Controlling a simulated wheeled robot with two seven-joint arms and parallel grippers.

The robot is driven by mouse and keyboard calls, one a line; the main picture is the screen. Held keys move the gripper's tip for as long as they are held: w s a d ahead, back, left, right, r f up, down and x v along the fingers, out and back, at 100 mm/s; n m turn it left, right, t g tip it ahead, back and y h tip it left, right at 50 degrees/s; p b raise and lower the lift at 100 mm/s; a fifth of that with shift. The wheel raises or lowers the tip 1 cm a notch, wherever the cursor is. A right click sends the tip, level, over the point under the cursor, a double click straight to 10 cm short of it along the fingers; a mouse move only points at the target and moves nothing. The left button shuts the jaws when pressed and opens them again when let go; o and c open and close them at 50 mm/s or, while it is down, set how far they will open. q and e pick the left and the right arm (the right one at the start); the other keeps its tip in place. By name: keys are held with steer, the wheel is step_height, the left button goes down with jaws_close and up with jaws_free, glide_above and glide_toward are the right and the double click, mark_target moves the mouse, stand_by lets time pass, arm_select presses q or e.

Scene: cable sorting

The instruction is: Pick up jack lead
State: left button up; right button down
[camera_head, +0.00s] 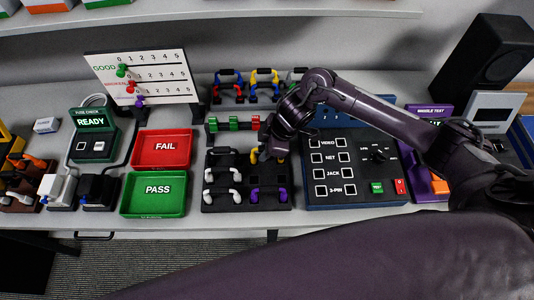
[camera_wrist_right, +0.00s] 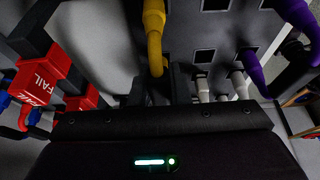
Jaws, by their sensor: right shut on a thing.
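My right gripper (camera_head: 266,154) reaches down from the right over the black lead rack (camera_head: 222,207) in the head view. It is shut on a yellow lead (camera_wrist_right: 154,38), whose curved end hangs at the jaws in the right wrist view. In the head view only small yellow parts show beside the gripper, the rest hidden by it. White, black and purple leads lie in the same rack; a purple lead (camera_head: 256,194) is just below the gripper. I cannot tell from a label which lead is the jack lead. My left gripper is out of view.
The red FAIL tray (camera_head: 162,135) and green PASS tray (camera_head: 154,214) stand left of the rack. The test panel (camera_head: 326,199) with VIDEO, NET, JACK and 3-PIN rows is to the right. A rack of coloured leads (camera_head: 265,91) and a scoreboard (camera_head: 107,65) stand behind.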

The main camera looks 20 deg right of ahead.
steer(key=shift+r, duration=0.1)
step_height(320, 180, up, 9)
steer(key=shift+w+f+b, duration=0.1)
steer(key=shift+f+b, duration=0.05)
steer(key=shift+b, duration=0.45)
step_height(320, 180, up, 14)
steer(key=p, duration=0.5)
steer(key=shift+p, duration=0.35)
